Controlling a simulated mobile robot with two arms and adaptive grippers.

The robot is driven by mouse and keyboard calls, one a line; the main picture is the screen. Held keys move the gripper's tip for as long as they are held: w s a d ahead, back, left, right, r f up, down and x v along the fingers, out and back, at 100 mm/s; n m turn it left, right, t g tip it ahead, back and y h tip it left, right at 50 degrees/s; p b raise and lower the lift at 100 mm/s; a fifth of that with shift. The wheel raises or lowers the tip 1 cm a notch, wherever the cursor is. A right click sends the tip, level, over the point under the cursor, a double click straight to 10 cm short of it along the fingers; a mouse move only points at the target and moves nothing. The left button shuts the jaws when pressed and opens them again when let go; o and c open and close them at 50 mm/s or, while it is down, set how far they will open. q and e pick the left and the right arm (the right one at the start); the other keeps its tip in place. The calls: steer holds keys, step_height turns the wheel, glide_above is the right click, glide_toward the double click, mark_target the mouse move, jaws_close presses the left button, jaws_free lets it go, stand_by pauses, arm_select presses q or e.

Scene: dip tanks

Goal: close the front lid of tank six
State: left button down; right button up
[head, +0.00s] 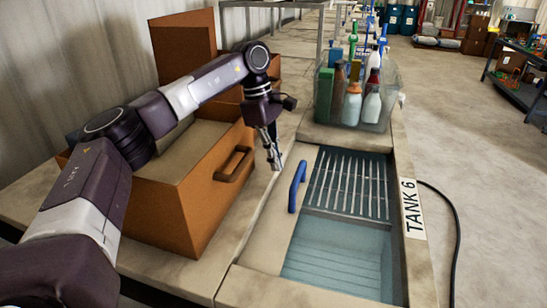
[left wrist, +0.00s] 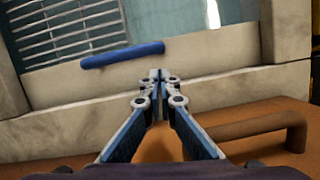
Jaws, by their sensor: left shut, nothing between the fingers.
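Tank six (head: 412,205), with its "TANK 6" label, is at the right of the head view. Its front part (head: 335,258) shows pale blue water uncovered, and a slatted grate covers its rear part. A blue handle (head: 297,187) stands on the beige panel at the tank's left edge; it also shows in the left wrist view (left wrist: 122,54). I cannot tell the lid's full outline. My left gripper (head: 275,163) is shut and empty, pointing down just left of the blue handle and apart from it. Its closed fingertips show in the left wrist view (left wrist: 158,75). My right gripper is out of view.
An orange-brown box (head: 190,195) with its lid raised stands left of the tank; its side handle (head: 235,163) is close to my left gripper. A clear bin (head: 376,115) of bottles stands behind the tank. A black cable lies on the floor at right.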

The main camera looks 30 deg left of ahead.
arm_select(q)
steer(key=p+x, duration=0.2)
steer(key=x, duration=0.5)
steer(key=shift+d, duration=0.1)
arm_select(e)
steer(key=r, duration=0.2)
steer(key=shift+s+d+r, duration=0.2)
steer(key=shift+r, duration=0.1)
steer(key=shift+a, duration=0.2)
